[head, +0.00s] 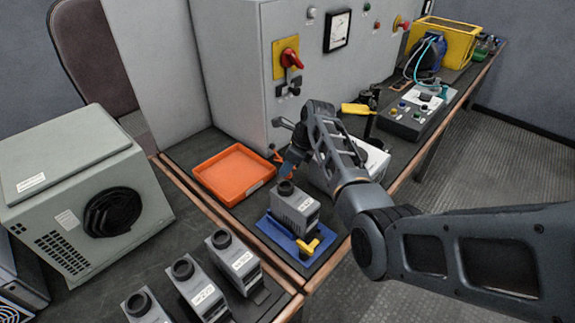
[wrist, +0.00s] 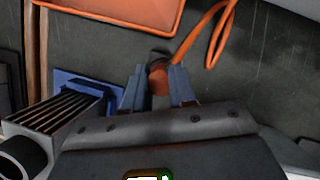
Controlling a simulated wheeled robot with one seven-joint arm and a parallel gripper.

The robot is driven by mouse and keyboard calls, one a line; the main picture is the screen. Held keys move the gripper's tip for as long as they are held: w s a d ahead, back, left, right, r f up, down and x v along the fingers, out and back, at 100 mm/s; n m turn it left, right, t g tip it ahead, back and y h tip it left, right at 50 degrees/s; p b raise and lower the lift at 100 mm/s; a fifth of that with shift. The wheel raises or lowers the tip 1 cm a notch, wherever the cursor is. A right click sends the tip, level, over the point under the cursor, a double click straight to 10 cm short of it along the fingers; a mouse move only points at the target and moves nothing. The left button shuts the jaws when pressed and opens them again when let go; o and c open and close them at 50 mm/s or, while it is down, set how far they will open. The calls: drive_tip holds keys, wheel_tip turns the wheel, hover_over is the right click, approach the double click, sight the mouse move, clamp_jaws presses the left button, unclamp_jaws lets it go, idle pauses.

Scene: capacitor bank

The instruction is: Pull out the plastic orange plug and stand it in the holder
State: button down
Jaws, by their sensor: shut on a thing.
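The orange plug (wrist: 158,80) shows between the two fingers of my gripper (wrist: 158,88) in the wrist view. My gripper is shut on it, and the fingers hide part of it. A dark round part shows just beyond the plug; I cannot tell if it belongs to the plug or lies under it. In the head view my gripper (head: 290,162) points down behind the grey capacitor unit (head: 295,208), near the cabinet's foot. Only a little orange shows beside the fingers there. I cannot make out the holder for certain.
An orange tray (head: 234,174) lies left of my gripper. The capacitor unit stands on a blue plate (head: 275,232) with a yellow part (head: 308,246) at its front. An orange cable (wrist: 213,40) loops nearby. More grey units (head: 232,262) stand at front left. The cabinet (head: 240,75) rises behind.

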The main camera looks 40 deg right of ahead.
drive_tip(key=shift+f, duration=0.45)
drive_tip(key=c, duration=0.8)
unclamp_jaws()
drive_tip(key=shift+c, duration=0.2)
drive_tip(key=shift+r, duration=0.1)
drive_tip(key=v, duration=0.7)
drive_tip(key=shift+s+r, duration=0.15)
drive_tip(key=shift+r, duration=0.1)
